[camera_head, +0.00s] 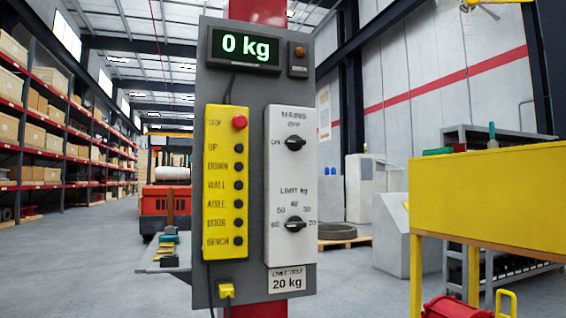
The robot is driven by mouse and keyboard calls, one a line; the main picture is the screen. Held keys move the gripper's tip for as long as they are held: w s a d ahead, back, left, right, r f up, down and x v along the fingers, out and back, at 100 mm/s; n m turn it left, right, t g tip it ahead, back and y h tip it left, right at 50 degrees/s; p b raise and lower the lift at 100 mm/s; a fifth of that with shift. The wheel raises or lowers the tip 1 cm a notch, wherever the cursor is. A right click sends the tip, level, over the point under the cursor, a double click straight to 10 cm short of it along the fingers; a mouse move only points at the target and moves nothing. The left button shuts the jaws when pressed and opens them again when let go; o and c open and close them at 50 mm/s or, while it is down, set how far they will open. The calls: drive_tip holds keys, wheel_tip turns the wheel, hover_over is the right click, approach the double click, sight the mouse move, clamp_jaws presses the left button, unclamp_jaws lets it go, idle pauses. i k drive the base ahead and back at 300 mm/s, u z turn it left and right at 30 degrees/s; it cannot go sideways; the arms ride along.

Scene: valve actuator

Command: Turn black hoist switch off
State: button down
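The control panel (252,88) is a grey board on a red post, facing me. On its right is a white box (279,180) with two black rotary knobs. The upper black switch (295,142) is under the label MAINS, with OFF printed above it and ON to its left. Its pointer appears to lie sideways, toward ON. The lower black knob (295,224) is marked LIMIT kg, with numbers around it; its exact setting is hard to read. My gripper is not in view.
A yellow pendant (226,184) with a red stop button (239,122) and several dark buttons hangs left of the white box. A lit display (245,47) reads 0 kg. A yellow bench (490,200) stands at right.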

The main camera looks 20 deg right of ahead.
sight(295, 143)
drive_tip(key=z, duration=0.05)
drive_tip(key=k, duration=0.5)
drive_tip(key=u, duration=1)
drive_tip(key=i, duration=1.3)
drive_tip(key=z, duration=0.6)
